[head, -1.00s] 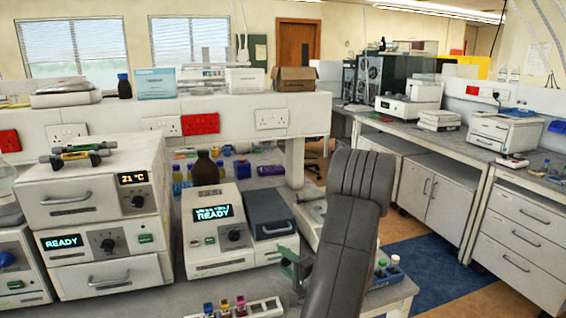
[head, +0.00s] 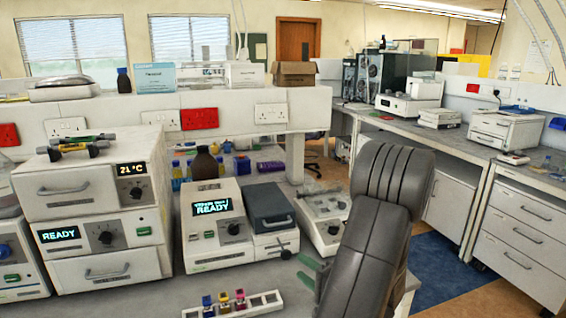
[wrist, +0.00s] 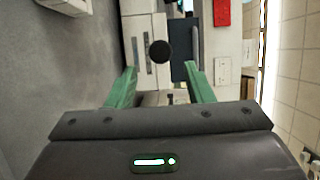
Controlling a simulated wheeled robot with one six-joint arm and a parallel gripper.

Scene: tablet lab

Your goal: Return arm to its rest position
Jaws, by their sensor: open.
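My arm rises at the right of the bench in the head view and hides part of the bench behind it. My gripper (head: 307,271) shows beside it as green fingers, partly hidden by the arm, above the bench near its front. In the wrist view the two green fingers of my gripper (wrist: 161,75) stand wide apart. Nothing is held between them.
A white rack (head: 262,303) with coloured-cap vials stands at the bench front. White instruments, one showing READY (head: 213,228), and a keypad device (head: 325,215) stand behind. A stacked oven (head: 88,215) is at left. A drawer cabinet (head: 525,230) stands across the aisle.

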